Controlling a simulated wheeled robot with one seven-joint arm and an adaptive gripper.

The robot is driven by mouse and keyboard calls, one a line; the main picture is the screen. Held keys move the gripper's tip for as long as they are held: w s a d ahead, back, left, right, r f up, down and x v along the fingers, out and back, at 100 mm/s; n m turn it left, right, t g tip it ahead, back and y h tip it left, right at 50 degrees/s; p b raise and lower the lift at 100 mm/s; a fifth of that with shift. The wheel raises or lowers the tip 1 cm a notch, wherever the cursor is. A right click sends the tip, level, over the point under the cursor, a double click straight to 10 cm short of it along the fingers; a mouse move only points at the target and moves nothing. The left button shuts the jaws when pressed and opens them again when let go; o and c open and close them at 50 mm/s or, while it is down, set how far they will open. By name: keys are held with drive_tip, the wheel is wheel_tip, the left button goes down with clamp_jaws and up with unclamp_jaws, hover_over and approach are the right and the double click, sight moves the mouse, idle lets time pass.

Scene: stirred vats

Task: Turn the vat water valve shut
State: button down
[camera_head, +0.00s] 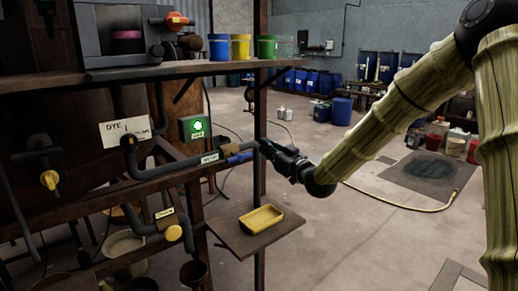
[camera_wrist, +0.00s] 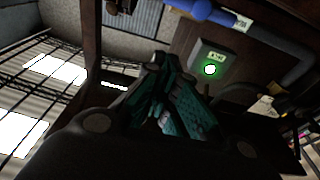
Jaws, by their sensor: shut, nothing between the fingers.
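The water valve has a blue lever (camera_head: 240,158) on a dark pipe, beside a small white label (camera_head: 209,158). In the head view the lever lies roughly along the pipe. My gripper (camera_head: 264,147) is shut and empty, just right of the lever's free end; I cannot tell whether they touch. In the wrist view the blue lever (camera_wrist: 205,10) shows at the top edge, partly cut off, beyond and to the right of my gripper (camera_wrist: 166,78). The label (camera_wrist: 243,22) is beside it.
A green-lit box (camera_head: 196,127) is behind the pipe. A thin dark post (camera_head: 260,90) stands close to my gripper. A yellow tray (camera_head: 261,219) sits on a small shelf below. Yellow-handled (camera_head: 49,180) and orange-handled (camera_head: 176,20) valves are nearby. Open floor is to the right.

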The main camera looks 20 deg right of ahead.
drive_tip(key=r+p, duration=0.1)
drive_tip(key=p, duration=0.2)
hover_over(236, 156)
drive_tip(key=s+d, duration=0.2)
drive_tip(key=d, duration=0.3)
drive_tip(key=shift+w+a+f+p, duration=0.1)
drive_tip(key=shift+f+p, duration=0.85)
drive_tip(key=shift+f, duration=1)
drive_tip(key=shift+f+m+b, duration=0.1)
drive_tip(key=shift+m+b, duration=0.2)
drive_tip(key=shift+b, duration=0.05)
drive_tip(key=shift+d, duration=0.2)
drive_tip(key=shift+w+a+f+m, duration=0.1)
drive_tip(key=shift+m, duration=0.2)
